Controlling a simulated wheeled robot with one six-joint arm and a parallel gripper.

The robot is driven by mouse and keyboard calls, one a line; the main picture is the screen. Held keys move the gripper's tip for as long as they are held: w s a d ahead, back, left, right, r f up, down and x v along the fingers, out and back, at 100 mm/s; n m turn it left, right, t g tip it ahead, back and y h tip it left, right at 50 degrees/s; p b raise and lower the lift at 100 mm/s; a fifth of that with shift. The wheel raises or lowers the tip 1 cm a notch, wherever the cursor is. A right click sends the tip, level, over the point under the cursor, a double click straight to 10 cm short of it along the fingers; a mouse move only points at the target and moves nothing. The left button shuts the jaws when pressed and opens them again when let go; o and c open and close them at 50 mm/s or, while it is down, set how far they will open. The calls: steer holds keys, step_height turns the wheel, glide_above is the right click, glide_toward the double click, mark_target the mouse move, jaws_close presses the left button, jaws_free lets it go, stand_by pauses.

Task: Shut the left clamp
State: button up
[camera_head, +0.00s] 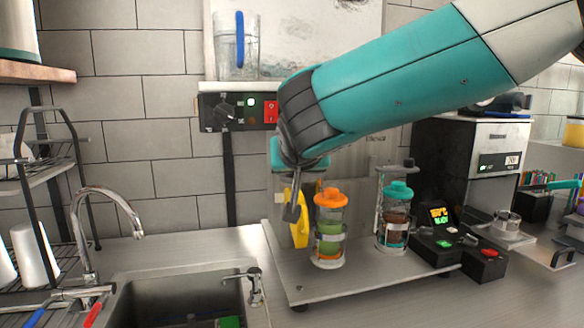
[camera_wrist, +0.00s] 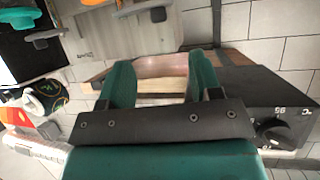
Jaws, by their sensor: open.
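My gripper (camera_wrist: 160,68) is open in the wrist view, with its two teal fingers apart and no object held between them. In the head view my gripper (camera_head: 303,165) hangs over the left part of the metal stand, its fingers largely hidden by the wrist. A grey lever with a rounded end (camera_head: 292,211), seemingly the left clamp's, slants down just below it, beside the left cup (camera_head: 329,240) with the orange lid. Whether they touch is unclear. The left clamp's upper part is hidden. A similar grey bar with a dark knob (camera_wrist: 157,14) shows at the wrist view's top.
The right cup (camera_head: 395,229) with a teal lid stands by the right clamp (camera_head: 408,164). A yellow object (camera_head: 300,228) is behind the left lever. A black control box (camera_head: 440,246) and coffee machine stand right; a sink (camera_head: 180,300) with a tap is left.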

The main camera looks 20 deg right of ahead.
steer(key=shift+m+t+h, duration=0.3)
steer(key=shift+t, duration=0.1)
steer(key=p+x, duration=0.2)
steer(key=x, duration=0.3)
steer(key=r+p+x, duration=0.1)
steer(key=p+x, duration=0.2)
steer(key=x, duration=0.3)
steer(key=r+p+x, duration=0.1)
steer(key=p+x, duration=0.1)
steer(key=x, duration=0.4)
steer(key=shift+w, duration=0.3)
steer(key=shift+w+d+f, duration=0.15)
steer(key=shift+w+f, duration=0.15)
steer(key=shift+w, duration=0.05)
jaws_close()
